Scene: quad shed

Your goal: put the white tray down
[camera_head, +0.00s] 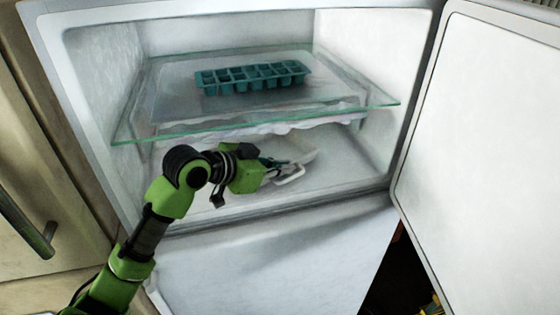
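The white tray (300,150) is inside the freezer's lower compartment, below the glass shelf. It is pale against the pale interior, so its outline is hard to make out. My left gripper (283,170) reaches into this compartment from the left, and its fingers are at the tray's near side. The gripper and wrist hide part of the tray. I cannot tell whether the fingers are closed on its edge or whether the tray touches the compartment floor. My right gripper is not in view.
A glass shelf (180,125) spans the freezer just above my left gripper. A teal ice cube tray (252,78) rests on it. The freezer door (480,140) stands open on the right. Bare compartment floor (345,175) shows to the right of my gripper.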

